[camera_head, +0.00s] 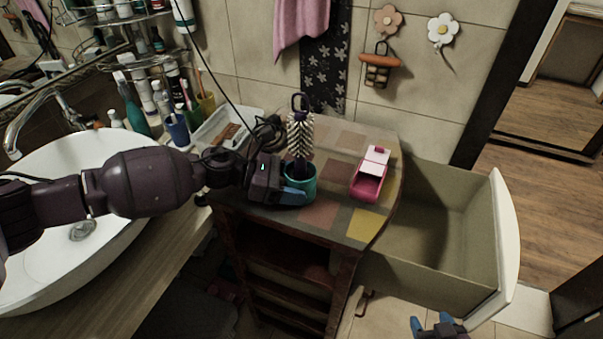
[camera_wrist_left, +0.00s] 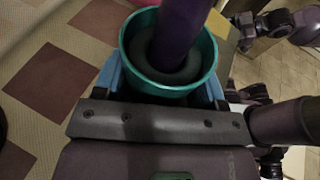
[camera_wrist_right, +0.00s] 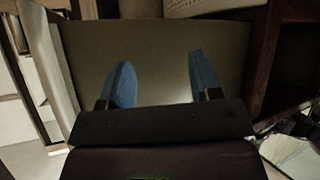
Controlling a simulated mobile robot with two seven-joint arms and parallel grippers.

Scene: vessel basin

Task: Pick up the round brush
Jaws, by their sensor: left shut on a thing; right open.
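The round brush (camera_head: 300,137) has pale bristles and a dark loop at its top. It stands upright in a teal cup (camera_head: 305,187) on the cabinet top. In the left wrist view its dark purple shaft (camera_wrist_left: 180,32) rises from inside the teal cup (camera_wrist_left: 137,62); its lower end is hidden there. My left gripper (camera_head: 300,194) is shut on the cup, with its blue fingers on either side of it. My right gripper (camera_head: 436,324) is open and empty, low at the bottom of the head view; its spread fingers show in the right wrist view (camera_wrist_right: 160,82).
A pink and white box (camera_head: 370,178) sits right of the cup on the patterned cabinet top (camera_head: 345,140). A pale drawer (camera_head: 440,205) stands open at right. The sink (camera_head: 60,165) and a tray (camera_head: 222,128) with bottles nearby are at left.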

